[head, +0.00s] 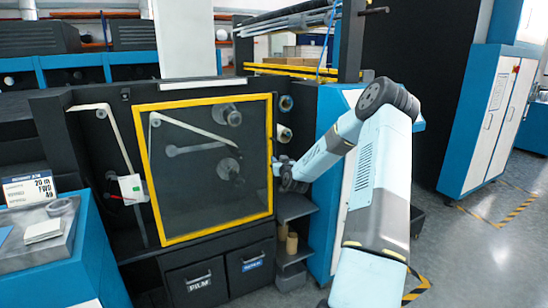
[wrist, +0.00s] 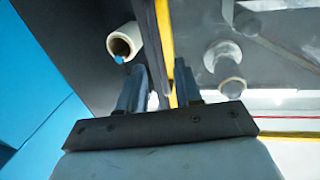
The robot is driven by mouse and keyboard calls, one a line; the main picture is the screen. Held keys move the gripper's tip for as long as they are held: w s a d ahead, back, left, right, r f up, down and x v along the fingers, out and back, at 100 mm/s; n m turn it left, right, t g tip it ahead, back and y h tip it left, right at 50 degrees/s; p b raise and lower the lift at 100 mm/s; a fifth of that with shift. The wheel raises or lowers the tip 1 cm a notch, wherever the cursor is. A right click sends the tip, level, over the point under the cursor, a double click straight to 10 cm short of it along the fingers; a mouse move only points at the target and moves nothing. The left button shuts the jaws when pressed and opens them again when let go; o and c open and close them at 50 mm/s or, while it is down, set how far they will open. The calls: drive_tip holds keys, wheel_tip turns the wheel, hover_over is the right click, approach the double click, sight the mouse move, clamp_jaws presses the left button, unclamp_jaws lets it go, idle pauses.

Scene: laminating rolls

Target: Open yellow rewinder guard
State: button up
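The yellow rewinder guard (head: 200,100) is a clear panel in a yellow frame on the front of the black machine. In the head view it lies closed, or nearly so, over the rollers behind it. My gripper (head: 281,164) is at the guard's right edge, about mid-height. In the wrist view the two fingers of my gripper (wrist: 157,88) stand apart. A dark upright bar and the guard's yellow edge (wrist: 165,30) run down between them. A gap shows beside the left finger; contact at the other finger cannot be told.
A pale roll (wrist: 124,41) sticks out close to the left finger. Shelves with brown cores (head: 292,243) are below my gripper. Two black drawers (head: 197,285) are under the guard. A blue-and-white cabinet (head: 490,120) stands at the right, with open floor before it.

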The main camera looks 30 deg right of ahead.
drive_tip(key=shift+w+d, duration=0.15)
drive_tip(key=shift+w, duration=0.85)
drive_tip(key=shift+w+d, duration=0.2)
drive_tip(key=shift+w, duration=0.8)
drive_tip(key=shift+w+d, duration=0.15)
drive_tip(key=shift+w, duration=0.85)
drive_tip(key=shift+c, duration=0.3)
clamp_jaws()
drive_tip(key=shift+a, duration=0.2)
drive_tip(key=shift+d, duration=0.15)
